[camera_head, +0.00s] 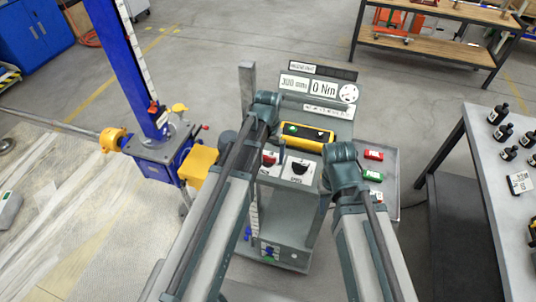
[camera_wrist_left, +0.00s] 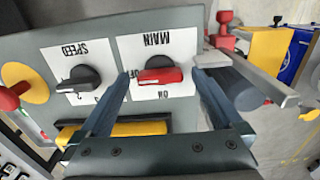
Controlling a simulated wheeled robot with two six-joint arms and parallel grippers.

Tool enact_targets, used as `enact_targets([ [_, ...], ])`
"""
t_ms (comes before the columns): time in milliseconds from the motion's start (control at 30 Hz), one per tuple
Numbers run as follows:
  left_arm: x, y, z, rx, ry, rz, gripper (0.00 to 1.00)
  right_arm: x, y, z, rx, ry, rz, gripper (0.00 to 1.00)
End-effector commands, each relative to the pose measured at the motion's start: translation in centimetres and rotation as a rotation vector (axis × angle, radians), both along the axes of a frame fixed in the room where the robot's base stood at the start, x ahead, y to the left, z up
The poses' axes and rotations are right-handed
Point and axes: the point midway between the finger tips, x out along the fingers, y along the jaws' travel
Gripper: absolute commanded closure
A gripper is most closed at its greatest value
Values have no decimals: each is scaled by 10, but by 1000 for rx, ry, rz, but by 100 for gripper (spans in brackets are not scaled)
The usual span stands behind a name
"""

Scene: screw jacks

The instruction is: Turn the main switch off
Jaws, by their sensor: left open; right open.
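The main switch (camera_wrist_left: 160,76) is a red-and-black rotary knob on a white plate marked MAIN, ON and OFF, upside down in the left wrist view. Its red grip lies roughly crosswise there; I cannot tell its exact setting. In the head view the main switch (camera_head: 269,159) is at the left of the grey front panel. My left gripper (camera_wrist_left: 160,73) is open, its two fingers on either side of the knob with gaps visible. Contact is not visible. In the head view its fingers are hidden by the arm. My right arm is bent at the panel's right; its gripper fingers are hidden.
The black speed knob (camera_wrist_left: 79,79) is beside the main switch. A yellow-framed box (camera_head: 306,136) with a green button sits above the knobs. A blue screw jack (camera_head: 135,60) stands left. A table with dark bottles (camera_head: 502,133) stands right. Open floor lies behind.

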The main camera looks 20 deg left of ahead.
Motion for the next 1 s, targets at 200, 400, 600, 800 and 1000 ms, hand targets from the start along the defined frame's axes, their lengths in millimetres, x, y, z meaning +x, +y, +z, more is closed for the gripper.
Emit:
enact_targets([
  [200,0,0,11,0,0,1,0,0,0,11,0,0,-1,50],
  [400,0,0,34,0,0,0,0,0,0,34,0,0,-2,50],
  [600,0,0,64,0,0,0,0,0,0,64,2,0,-8,50],
  [800,0,0,94,0,0,0,0,0,0,94,2,-1,-15,50],
  [1000,0,0,123,0,0,0,0,0,0,123,2,0,-13,50],
])
